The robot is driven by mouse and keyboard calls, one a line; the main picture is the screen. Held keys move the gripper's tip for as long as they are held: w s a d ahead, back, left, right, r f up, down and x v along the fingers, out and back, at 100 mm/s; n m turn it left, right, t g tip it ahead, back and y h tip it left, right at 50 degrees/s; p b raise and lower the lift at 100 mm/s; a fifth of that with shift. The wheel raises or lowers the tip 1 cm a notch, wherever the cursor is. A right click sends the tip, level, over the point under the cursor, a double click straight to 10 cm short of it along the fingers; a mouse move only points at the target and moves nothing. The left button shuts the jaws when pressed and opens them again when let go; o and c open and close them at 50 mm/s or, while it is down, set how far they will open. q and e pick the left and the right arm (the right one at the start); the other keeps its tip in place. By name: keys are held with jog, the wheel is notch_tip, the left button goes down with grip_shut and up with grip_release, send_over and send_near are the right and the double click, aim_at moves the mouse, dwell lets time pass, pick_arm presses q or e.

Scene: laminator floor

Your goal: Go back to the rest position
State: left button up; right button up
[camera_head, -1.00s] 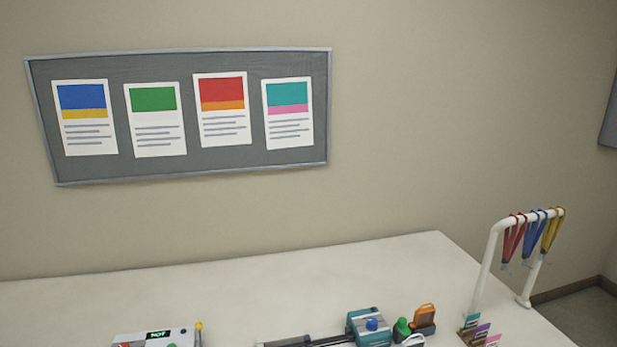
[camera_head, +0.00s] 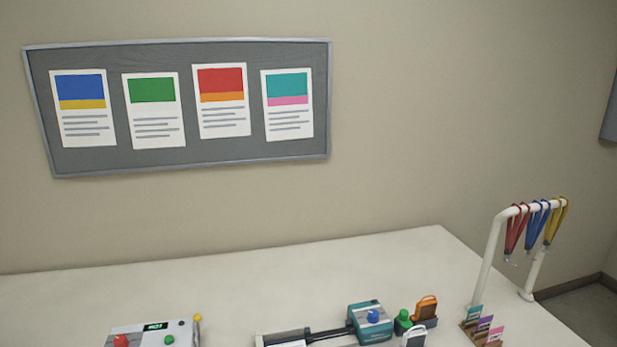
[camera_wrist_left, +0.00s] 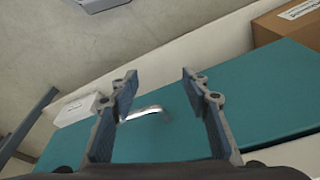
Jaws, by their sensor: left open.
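In the left wrist view my left gripper (camera_wrist_left: 157,92) is open, with nothing between its fingers. Beyond the fingers is a teal surface (camera_wrist_left: 260,95) with a curved silver handle (camera_wrist_left: 145,113) on it; a gap to it cannot be judged. Neither gripper shows in the head view. My right gripper is in no frame.
The white table (camera_head: 250,285) holds a grey control box (camera_head: 150,335), a teal device (camera_head: 370,322), a card holder (camera_head: 484,330) and a white rack (camera_head: 490,255) with lanyards. A pinboard (camera_head: 180,160) hangs behind. In the wrist view a cardboard box (camera_wrist_left: 290,30) sits upper right.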

pick_arm(q)
jog(key=s+a+f+g+b, duration=0.15)
jog(key=s+f, duration=0.25)
jog(key=f, duration=0.6)
jog(key=s+d+f+t+b, duration=0.1)
jog(key=s+f+b, duration=0.15)
jog(key=f, duration=0.75)
jog(key=s+a+f+g+b, duration=0.1)
jog(key=s+a+f+b, duration=0.1)
jog(key=s+f, duration=0.9)
jog(key=shift+s+a+f, duration=0.2)
jog(key=shift+s+a, duration=0.25)
jog(key=shift+s, duration=0.7)
